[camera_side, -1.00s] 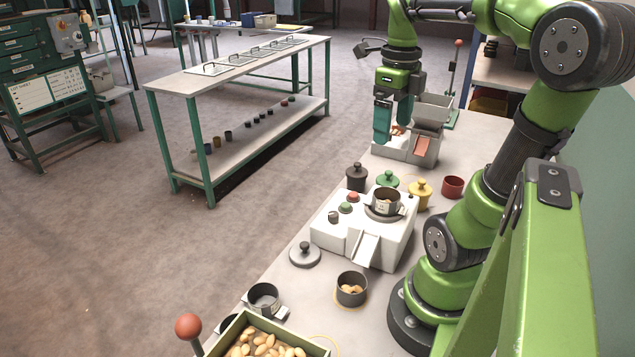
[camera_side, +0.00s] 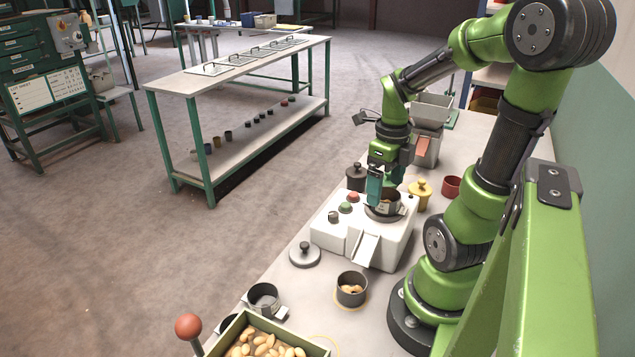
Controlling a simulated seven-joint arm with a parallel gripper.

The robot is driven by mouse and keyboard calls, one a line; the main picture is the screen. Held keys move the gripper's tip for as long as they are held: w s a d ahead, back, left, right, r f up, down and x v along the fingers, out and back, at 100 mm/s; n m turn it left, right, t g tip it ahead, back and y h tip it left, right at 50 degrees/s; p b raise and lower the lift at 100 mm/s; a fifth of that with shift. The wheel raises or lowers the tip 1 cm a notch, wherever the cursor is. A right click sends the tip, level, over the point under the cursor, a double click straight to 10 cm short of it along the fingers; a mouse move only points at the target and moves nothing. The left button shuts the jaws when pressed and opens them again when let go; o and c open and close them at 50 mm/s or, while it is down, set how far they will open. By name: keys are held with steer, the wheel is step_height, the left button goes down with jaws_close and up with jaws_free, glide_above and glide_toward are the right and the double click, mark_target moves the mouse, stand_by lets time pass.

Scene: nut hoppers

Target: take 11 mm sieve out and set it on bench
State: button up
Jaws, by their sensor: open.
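A small dark metal cup with a pale label (camera_side: 396,207), which looks like the sieve, sits in the round seat on top of the white machine (camera_side: 335,238). I cannot read the size on its label. My gripper (camera_side: 379,201) points down at this cup with its teal fingers. It is open, with one finger in front of the cup's left side. The other finger is mostly hidden, so I cannot tell whether either touches the cup.
On the bench (camera_side: 308,285) stand a grey knobbed lid (camera_side: 305,256), a dark cup of nuts (camera_side: 351,291), a yellow knobbed lid (camera_side: 420,193) and a red cup (camera_side: 452,186). A nut tray (camera_side: 228,333) is at the front. Bare bench lies between the lid and the nut cup.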

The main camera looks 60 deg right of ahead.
mark_target(385, 194)
step_height(385, 194, down, 3)
steer(key=shift+s+f, duration=0.1)
steer(key=shift+c, duration=0.2)
steer(key=c, duration=1)
steer(key=shift+n, duration=0.3)
steer(key=r, duration=0.9)
steer(key=shift+w+a+r, duration=0.3)
steer(key=shift+w+a, duration=0.05)
steer(key=shift+c, duration=0.2)
steer(key=w+a+f+n, duration=0.4)
steer(key=w+a+n, duration=0.2)
steer(key=a+n, duration=0.35)
steer(key=w+a+f+n, duration=0.5)
steer(key=w+a+n, duration=0.25)
steer(key=a, duration=0.25)
steer(key=shift+n, duration=0.3)
steer(key=f, duration=0.9)
steer(key=shift+s+d+f, duration=0.15)
steer(key=shift+s+f, duration=0.05)
steer(key=shift+s, duration=0.2)
